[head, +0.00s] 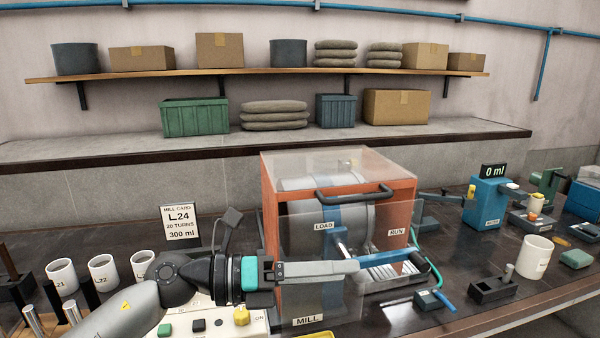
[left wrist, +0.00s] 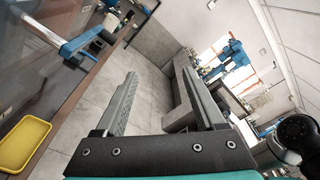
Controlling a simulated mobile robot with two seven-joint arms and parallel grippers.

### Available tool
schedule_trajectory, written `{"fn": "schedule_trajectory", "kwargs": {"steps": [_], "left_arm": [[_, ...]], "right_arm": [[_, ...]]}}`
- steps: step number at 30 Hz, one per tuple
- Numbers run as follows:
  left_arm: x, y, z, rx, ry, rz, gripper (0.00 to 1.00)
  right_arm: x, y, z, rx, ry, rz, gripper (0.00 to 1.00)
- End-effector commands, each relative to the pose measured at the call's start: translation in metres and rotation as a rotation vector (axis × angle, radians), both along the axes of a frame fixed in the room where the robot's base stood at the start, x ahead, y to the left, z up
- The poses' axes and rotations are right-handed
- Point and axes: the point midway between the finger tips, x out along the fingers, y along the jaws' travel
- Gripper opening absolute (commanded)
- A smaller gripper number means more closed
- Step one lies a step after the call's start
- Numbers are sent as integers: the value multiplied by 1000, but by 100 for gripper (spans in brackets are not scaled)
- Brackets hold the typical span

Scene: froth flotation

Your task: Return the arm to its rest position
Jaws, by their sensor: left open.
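My left arm comes in from the lower left in the head view. Its gripper (head: 352,266) points to the right in front of the mill (head: 272,215). In the left wrist view the two fingers (left wrist: 159,66) stand apart with nothing between them, and grey floor shows beyond them. The mill is an orange box with a clear cover and a dark handle, with LOAD and RUN labels. A blue bar (head: 385,259) shows just past the fingertips in the head view; I cannot tell from that view how far apart they are. My right gripper is not in view.
White cups (head: 62,277) stand left of the arm, and a mill card (head: 181,221) stands behind it. A blue meter reading 0 ml (head: 486,205) and a white mug (head: 535,256) are at right. A yellow tray (left wrist: 24,143) shows at the wrist view's left edge.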

Motion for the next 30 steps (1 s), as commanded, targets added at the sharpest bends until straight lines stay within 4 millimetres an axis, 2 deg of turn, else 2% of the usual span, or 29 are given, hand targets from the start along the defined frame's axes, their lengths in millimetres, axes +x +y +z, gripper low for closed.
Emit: {"fn": "schedule_trajectory", "kwargs": {"steps": [3,7,11,14,17,19,23,26,30], "left_arm": [[3,-3,28,-266,123,110,72],[17,15,47,-531,286,266,72],[35,47,45,-765,475,446,72],[46,78,28,-921,636,602,72],[51,110,-2,-1055,810,769,72],[49,132,-30,-1135,937,893,72],[31,167,-90,-1244,1180,1135,72],[3,187,-141,-1292,1374,1332,72],[-54,203,-204,-1306,1637,1600,72]], "right_arm": [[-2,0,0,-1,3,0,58],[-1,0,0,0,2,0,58],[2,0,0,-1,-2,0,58],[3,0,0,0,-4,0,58],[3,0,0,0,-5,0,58],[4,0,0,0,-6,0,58],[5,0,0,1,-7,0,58],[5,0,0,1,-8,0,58],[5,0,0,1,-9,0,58]]}}
